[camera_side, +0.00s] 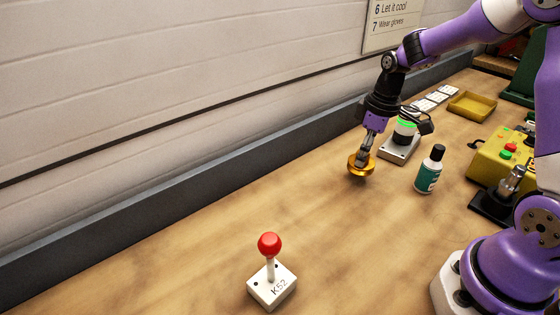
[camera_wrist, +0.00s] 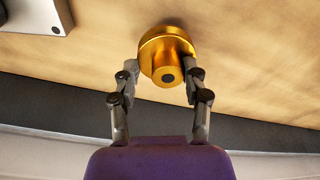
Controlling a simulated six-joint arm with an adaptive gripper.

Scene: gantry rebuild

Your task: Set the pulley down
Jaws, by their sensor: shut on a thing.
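The pulley (camera_side: 361,166) is a gold metal disc with a narrower hub. My gripper (camera_side: 364,155) is shut on it and points down at the wooden bench. In the wrist view the pulley (camera_wrist: 166,55) sits between the two fingertips of my gripper (camera_wrist: 162,76), with the hub and its dark bore facing the camera. In the side view the pulley is low over the bench; I cannot tell whether its underside touches the wood.
A grey-white box with a green-ringed top (camera_side: 405,130) stands just behind my gripper. A teal bottle with a black cap (camera_side: 429,170) stands to the right. A red-knobbed lever box (camera_side: 271,285) is at the front. A yellow tray (camera_side: 472,106) lies at the back. The bench's middle is clear.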

